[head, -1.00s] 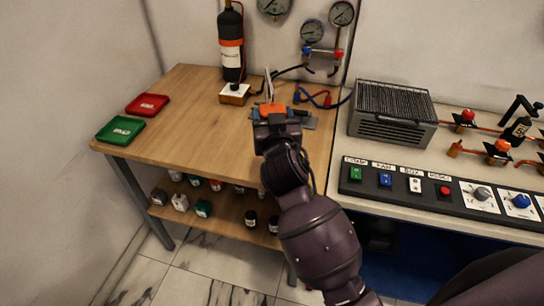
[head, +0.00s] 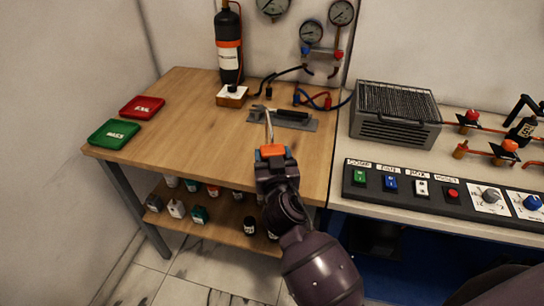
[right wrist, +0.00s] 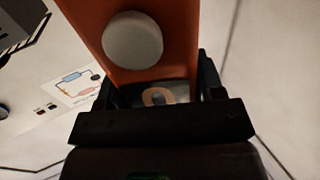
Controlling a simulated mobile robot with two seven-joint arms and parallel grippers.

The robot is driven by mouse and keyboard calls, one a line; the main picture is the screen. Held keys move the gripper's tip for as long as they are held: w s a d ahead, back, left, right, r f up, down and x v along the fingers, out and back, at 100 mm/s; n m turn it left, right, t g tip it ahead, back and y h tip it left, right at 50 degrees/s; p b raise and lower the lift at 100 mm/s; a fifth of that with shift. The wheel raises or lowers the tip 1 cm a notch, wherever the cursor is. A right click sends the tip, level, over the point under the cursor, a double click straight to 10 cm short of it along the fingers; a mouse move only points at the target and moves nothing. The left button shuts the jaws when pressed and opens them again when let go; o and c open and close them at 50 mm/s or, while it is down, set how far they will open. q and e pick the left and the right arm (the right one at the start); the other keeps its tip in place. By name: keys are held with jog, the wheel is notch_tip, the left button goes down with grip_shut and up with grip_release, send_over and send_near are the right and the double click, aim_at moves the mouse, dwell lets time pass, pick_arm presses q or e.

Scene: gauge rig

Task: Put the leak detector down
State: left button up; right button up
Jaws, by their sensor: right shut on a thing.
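The leak detector (head: 271,151) shows as an orange body with a thin pale probe pointing up and away from my right gripper. My right gripper (head: 271,158) is shut on it, in front of the grey plate and over the near part of the wooden bench in the head view. In the right wrist view the orange detector body (right wrist: 175,30), with a round pale knob, rises between the dark jaws (right wrist: 158,95). Its height above the bench is hard to tell. My left gripper is not in view.
A grey plate (head: 258,118) with a dark item lies on the wooden bench (head: 190,120). Red (head: 142,107) and green (head: 113,133) trays sit at the left. A black bottle (head: 229,60) and hoses are behind; a grey ribbed unit (head: 395,130) stands right. The bench's middle-left is clear.

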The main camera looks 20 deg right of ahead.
jog(key=o, duration=1.2)
jog(key=shift+f, duration=0.1)
jog(key=shift+o, duration=0.2)
jog(key=shift+r, duration=0.25)
